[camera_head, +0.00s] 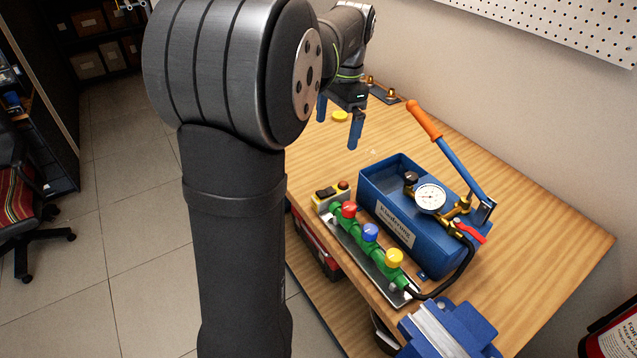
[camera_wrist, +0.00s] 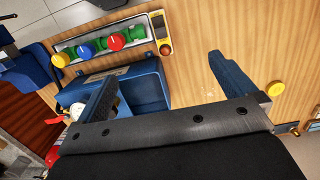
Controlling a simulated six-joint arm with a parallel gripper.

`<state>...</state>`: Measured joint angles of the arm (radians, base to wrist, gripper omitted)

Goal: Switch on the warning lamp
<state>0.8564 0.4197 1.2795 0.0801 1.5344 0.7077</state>
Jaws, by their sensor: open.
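A small yellow switch box (camera_head: 331,196) sits on the wooden bench at its left edge, near the end of the green valve manifold. It carries a black rocker switch (camera_head: 325,193) and a small red-orange lamp dome (camera_head: 343,185). In the wrist view the box (camera_wrist: 158,24) lies beyond the fingertips at upper middle, with the orange dome (camera_wrist: 165,49) at its near end. Whether the lamp is lit, I cannot tell. My gripper (camera_head: 338,134) has its blue fingers spread wide, empty, above the bench and farther back than the box. Both fingers (camera_wrist: 160,68) show in the wrist view.
A blue test pump (camera_head: 385,222) with gauge and raised orange-handled lever (camera_head: 424,120) stands beside the manifold (camera_head: 362,247). A blue vise (camera_head: 450,330) is at the front. A yellow disc (camera_head: 340,116) and brass fittings (camera_head: 371,79) lie farther back. Bench right of the pump is clear.

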